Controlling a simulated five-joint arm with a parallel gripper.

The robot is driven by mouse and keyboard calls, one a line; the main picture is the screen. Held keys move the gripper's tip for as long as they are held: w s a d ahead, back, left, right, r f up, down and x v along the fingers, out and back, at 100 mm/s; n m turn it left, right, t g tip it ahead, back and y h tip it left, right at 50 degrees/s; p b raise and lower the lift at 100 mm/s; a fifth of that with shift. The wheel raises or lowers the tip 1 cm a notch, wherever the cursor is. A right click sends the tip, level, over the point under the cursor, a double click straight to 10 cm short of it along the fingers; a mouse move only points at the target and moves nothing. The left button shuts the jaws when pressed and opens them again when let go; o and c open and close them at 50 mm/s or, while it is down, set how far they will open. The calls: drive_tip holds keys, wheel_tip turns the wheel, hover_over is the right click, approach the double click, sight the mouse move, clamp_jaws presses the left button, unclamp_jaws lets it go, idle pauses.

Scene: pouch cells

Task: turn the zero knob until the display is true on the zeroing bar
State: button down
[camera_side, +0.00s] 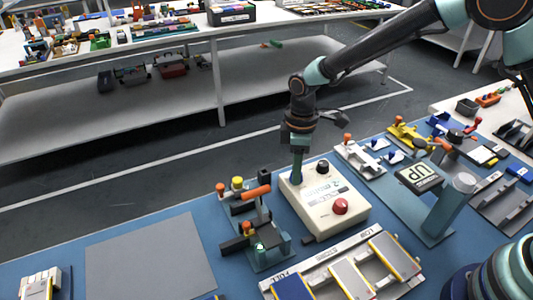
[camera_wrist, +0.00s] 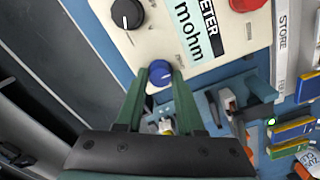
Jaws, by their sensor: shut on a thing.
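The cream meter box (camera_side: 327,213) stands on the blue mat. It bears a black knob (camera_side: 322,167) and a red button (camera_side: 340,206). In the wrist view, a blue knob (camera_wrist: 159,70) is at the box's near edge, and a teal panel (camera_wrist: 188,38) reads "mohm" beside a "METER" label. I cannot make out a reading. My gripper (camera_wrist: 160,82) is shut on the blue knob, one finger on each side; its fingers reach down to the box's left corner in the side view (camera_side: 297,178). I cannot identify the zeroing bar for sure.
A clamp fixture (camera_side: 262,225) with orange handles stands close left of the box. A tray of pouch cells (camera_side: 345,272) lies in front. A teal stand (camera_side: 440,208) with a dark screen (camera_side: 419,177) is at right. A grey mat (camera_side: 150,258) is bare.

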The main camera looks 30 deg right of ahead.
drive_tip(key=m, duration=0.6)
drive_tip(key=shift+m, duration=0.4)
idle(0.4)
drive_tip(key=c, duration=0.5)
unclamp_jaws()
drive_tip(key=shift+r, duration=0.1)
wheel_tip(320, 180, up, 12)
